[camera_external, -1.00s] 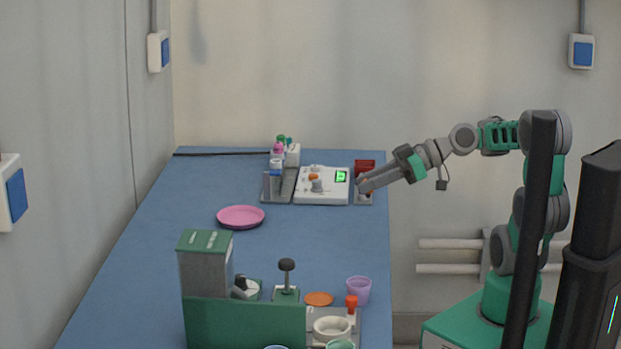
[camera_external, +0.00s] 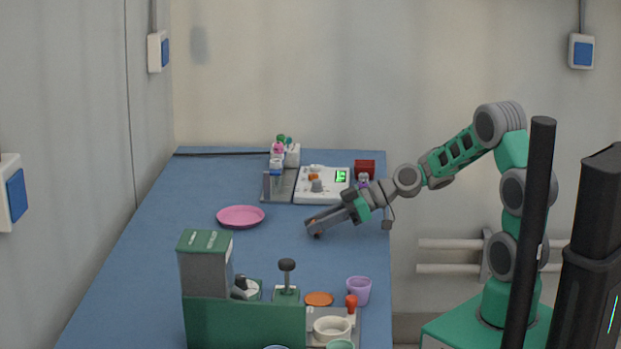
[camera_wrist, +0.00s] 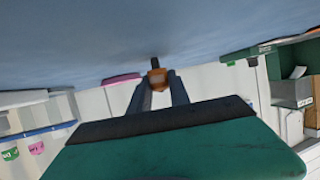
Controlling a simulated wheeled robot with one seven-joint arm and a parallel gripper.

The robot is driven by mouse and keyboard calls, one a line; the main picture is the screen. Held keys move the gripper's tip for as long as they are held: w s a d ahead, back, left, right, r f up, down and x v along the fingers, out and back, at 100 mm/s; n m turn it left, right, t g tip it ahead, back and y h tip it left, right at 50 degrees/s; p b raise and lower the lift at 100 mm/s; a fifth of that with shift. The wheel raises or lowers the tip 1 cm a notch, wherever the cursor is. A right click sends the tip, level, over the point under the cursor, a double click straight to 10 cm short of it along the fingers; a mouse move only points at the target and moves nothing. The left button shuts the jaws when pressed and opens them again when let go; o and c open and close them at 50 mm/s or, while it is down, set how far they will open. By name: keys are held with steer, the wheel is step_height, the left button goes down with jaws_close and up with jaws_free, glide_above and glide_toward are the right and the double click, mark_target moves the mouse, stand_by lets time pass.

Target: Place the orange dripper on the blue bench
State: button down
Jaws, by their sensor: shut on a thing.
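The orange dripper (camera_wrist: 157,76) is held between the fingertips of my gripper (camera_wrist: 158,88) in the wrist view. Its dark end sticks out past the fingers. In the external view my gripper (camera_external: 314,228) is low over the middle of the blue bench (camera_external: 270,248), to the right of the pink plate, and the dripper is mostly hidden by the fingers. I cannot tell whether the dripper touches the bench.
A pink plate (camera_external: 240,216) lies to the left. A white device with a green display (camera_external: 322,186) and a tube rack (camera_external: 277,182) stand behind. In front are a green-grey machine (camera_external: 245,322), a purple cup (camera_external: 359,290) and an orange disc (camera_external: 319,299). The middle bench is clear.

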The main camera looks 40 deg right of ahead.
steer(key=shift+f, duration=0.1)
steer(key=shift+f+b, duration=0.1)
steer(key=shift+b, duration=0.2)
steer(key=c, duration=1.2)
jaws_free()
steer(key=shift+r+p, duration=0.4)
steer(key=shift+p, duration=0.1)
steer(key=v, duration=1.2)
steer(key=shift+f, duration=0.1)
